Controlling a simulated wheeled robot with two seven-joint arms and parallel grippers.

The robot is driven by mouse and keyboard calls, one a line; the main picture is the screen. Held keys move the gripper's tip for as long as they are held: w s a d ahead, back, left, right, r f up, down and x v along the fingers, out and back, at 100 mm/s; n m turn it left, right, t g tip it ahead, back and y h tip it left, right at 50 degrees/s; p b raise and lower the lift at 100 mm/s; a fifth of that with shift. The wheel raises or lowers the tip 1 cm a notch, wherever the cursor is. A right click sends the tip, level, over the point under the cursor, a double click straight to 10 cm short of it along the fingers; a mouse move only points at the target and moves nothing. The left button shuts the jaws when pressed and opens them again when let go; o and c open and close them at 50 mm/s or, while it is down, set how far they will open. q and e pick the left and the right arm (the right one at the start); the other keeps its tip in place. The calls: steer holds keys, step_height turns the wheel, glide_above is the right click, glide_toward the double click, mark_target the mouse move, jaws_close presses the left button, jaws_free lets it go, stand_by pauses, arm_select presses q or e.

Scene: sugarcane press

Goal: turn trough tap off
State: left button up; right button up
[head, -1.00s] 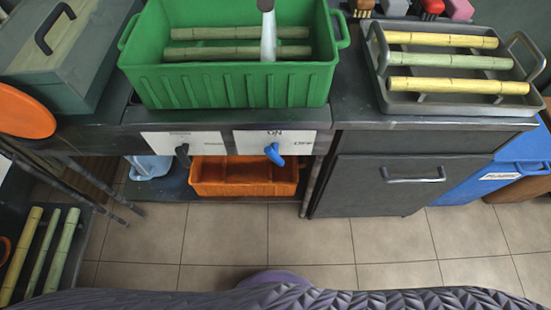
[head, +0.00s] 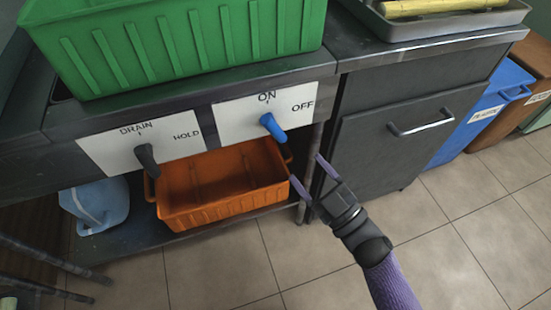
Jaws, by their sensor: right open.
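The blue trough tap handle (head: 272,127) sits on a white plate (head: 250,113) marked ON at the top and OFF at the right. Its lever hangs down and slightly right. My right gripper (head: 308,176) is open and empty, below and to the right of the handle and apart from it. Its two purple fingers point up and left. The green trough (head: 185,52) stands on the counter above the plate; its inside is out of view. My left gripper is not in view.
A black drain lever (head: 147,160) marked DRAIN and HOLD is on the left plate. An orange crate (head: 222,190) and a blue jug (head: 97,205) stand on the lower shelf. A cabinet handle (head: 420,122) juts out at right. A table leg (head: 309,172) stands close behind my gripper.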

mark_target(279, 134)
steer(key=shift+n+y, duration=0.3)
steer(key=x, duration=0.3)
steer(key=b+x, duration=0.1)
steer(key=x, duration=0.2)
steer(key=b+x, duration=0.1)
steer(key=x, duration=0.2)
steer(key=shift+w+a+r, duration=0.15)
steer(key=shift+a+r, duration=0.05)
steer(key=shift+r, duration=0.25)
steer(key=shift+w+a+r, duration=0.15)
steer(key=shift+w, duration=0.05)
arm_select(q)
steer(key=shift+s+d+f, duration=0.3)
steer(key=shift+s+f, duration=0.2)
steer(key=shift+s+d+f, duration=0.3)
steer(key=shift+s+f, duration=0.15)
arm_select(e)
steer(key=shift+c, duration=0.3)
steer(key=c, duration=0.7)
jaws_close()
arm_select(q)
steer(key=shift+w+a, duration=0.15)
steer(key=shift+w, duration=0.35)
